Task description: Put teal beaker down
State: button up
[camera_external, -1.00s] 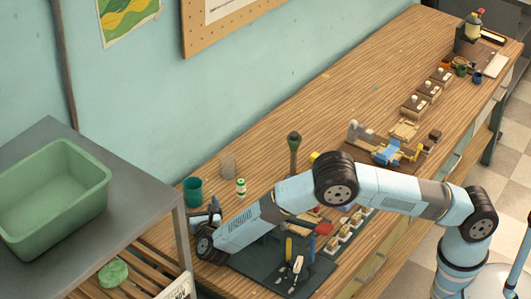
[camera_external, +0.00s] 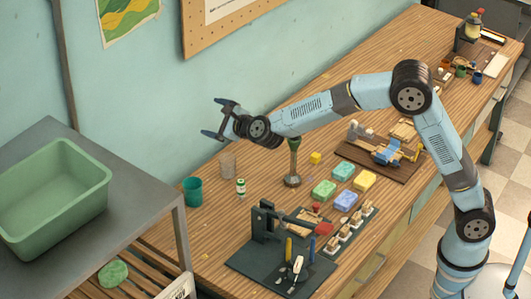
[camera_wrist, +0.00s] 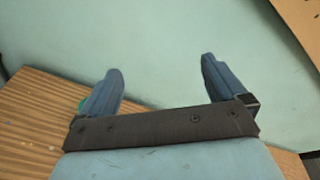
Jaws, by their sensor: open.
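The teal beaker (camera_external: 193,191) stands upright on the wooden workbench, near its left end by the wall. My gripper (camera_external: 212,117) is open and empty, raised well above the bench and in front of the wall, up and to the right of the beaker in the outside view. In the wrist view my gripper (camera_wrist: 160,88) shows two spread fingers with nothing between them. A small sliver of teal (camera_wrist: 84,103) shows behind the left finger there, mostly hidden, probably the beaker.
Soap blocks (camera_external: 345,200) and a tool stand (camera_external: 262,225) are to the right. A green basin (camera_external: 55,200) sits on the grey side table.

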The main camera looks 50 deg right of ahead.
jog(key=s+d+r+n+g+y, duration=0.1)
jog(key=s+d+r+n+y, duration=0.1)
jog(key=s+d+r+n, duration=0.45)
jog(key=s+d+r+n+g+y, duration=0.15)
jog(key=s+n, duration=0.25)
jog(key=s, duration=0.5)
jog(key=s+d+r+n+g+y, duration=0.2)
jog(key=s+d+r+n, duration=0.1)
jog(key=s+d+n, duration=0.3)
jog(key=s+d+f+n+g+h, duration=0.1)
jog(key=s+d+f+n, duration=0.2)
jog(key=s, duration=0.8)
jog(key=s+d+f+n+g+h, duration=0.1)
jog(key=s+d+f+n+g, duration=0.1)
jog(key=s, duration=1)
jog(key=s+d+f+n+g+h, duration=0.2)
jog(key=s+d+f+n, duration=0.2)
jog(key=s, duration=0.7)
jog(key=d+n, duration=0.2)
jog(key=n, duration=0.1)
jog(key=shift+s+d+f, duration=0.25)
jog(key=shift+s+d, duration=0.1)
